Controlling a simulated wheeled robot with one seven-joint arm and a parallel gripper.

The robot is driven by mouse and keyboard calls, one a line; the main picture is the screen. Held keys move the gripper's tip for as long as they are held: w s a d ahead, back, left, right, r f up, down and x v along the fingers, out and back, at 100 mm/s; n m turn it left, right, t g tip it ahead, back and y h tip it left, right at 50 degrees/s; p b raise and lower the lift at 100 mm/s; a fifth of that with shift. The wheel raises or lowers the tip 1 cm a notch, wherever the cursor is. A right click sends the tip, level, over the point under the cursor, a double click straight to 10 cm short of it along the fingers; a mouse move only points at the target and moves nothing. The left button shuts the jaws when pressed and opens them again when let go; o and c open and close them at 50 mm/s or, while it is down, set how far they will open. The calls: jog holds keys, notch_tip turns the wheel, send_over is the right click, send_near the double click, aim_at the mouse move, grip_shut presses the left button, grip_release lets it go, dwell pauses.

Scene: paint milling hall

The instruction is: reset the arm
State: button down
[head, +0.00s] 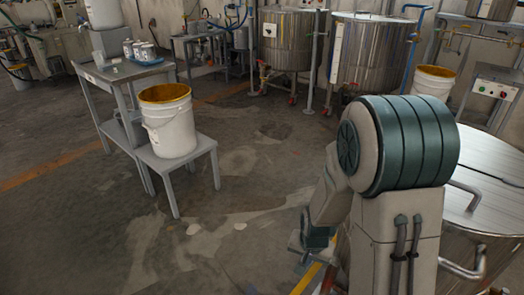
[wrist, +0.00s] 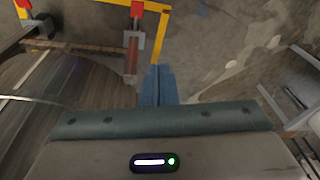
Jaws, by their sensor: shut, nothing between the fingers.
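My arm is folded in the foreground of the head view, at the lower right, with its large teal joint in front of a steel vessel. My gripper (wrist: 159,72) points away from the wrist camera, its two blue fingers pressed together with nothing between them. In the head view, its end shows small and partly hidden low down beside the arm. Below it are the floor and a yellow line.
A white bucket (head: 170,127) stands on a low grey stand (head: 200,148), beside a table (head: 117,70) with cans. Steel vats (head: 290,40) line the back. A metal vessel (head: 480,225) stands close on the right. The floor (head: 255,150) in the middle is clear.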

jog(key=s+r+n+p, duration=0.1)
jog(key=s+r+p, duration=0.3)
jog(key=r, duration=0.8)
jog(key=s+d+r+n+p, duration=0.1)
jog(key=s+r+p, duration=0.4)
jog(key=r, duration=0.8)
jog(key=s+d+r+n+p, duration=0.1)
jog(key=s+r+p, duration=0.3)
jog(key=r, duration=0.9)
jog(key=n+p, duration=0.1)
jog(key=p, duration=0.1)
jog(key=shift+s+d+t+p, duration=0.2)
jog(key=shift+s+t+p, duration=0.05)
jog(key=shift+t+p, duration=0.15)
jog(key=shift+r, duration=0.1)
